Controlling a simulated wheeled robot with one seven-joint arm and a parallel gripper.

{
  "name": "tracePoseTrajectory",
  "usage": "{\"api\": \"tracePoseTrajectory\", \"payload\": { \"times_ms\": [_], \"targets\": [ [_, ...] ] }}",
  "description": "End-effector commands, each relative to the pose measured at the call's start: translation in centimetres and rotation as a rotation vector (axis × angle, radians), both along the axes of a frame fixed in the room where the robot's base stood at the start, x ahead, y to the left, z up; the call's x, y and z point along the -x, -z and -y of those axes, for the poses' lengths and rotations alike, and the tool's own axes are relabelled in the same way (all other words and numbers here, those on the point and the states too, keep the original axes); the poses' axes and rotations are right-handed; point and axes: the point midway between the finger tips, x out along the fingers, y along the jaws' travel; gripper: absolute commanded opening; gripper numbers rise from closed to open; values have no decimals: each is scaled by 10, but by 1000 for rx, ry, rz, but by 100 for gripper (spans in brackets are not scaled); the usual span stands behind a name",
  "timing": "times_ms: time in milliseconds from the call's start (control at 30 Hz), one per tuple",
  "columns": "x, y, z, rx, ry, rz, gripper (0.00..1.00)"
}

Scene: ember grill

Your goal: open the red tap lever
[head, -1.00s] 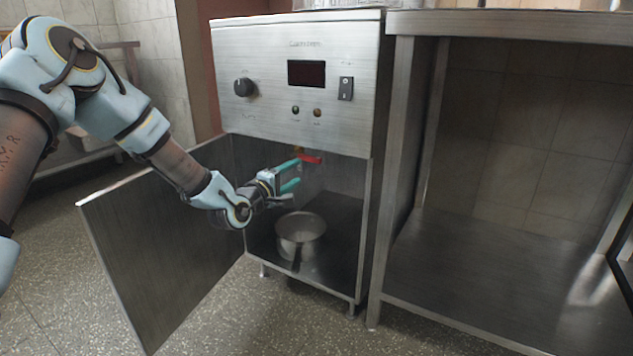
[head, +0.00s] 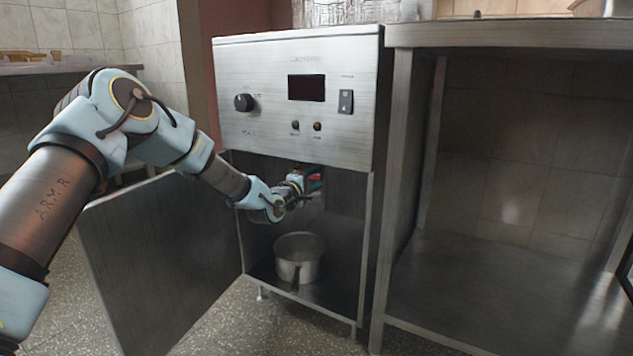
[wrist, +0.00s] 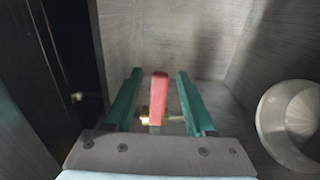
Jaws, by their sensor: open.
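The red tap lever (wrist: 159,88) shows in the wrist view, pointing lengthwise between my two teal fingers, with brass fittings (wrist: 145,112) beside its lower end. My gripper (wrist: 159,74) is open, one finger on each side of the lever, with a visible gap on both sides. In the head view my gripper (head: 314,180) is inside the open cabinet, under the control panel. There only a small bit of red shows at the fingers; the rest of the lever is hidden behind my gripper.
A metal pot (head: 300,262) stands on the cabinet floor below my gripper; it also shows at the right of the wrist view (wrist: 272,118). The cabinet door (head: 160,260) hangs open to the left. A steel table (head: 500,36) stands at the right.

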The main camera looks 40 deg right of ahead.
Motion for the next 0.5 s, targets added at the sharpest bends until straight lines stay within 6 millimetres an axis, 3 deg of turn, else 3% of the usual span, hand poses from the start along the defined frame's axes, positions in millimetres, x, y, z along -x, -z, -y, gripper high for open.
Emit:
{"api": "tracePoseTrajectory", "payload": {
  "times_ms": [200,500],
  "targets": [
    [0,0,0,0,0,0,55],
    [0,0,0,0,0,0,21]
  ]
}}
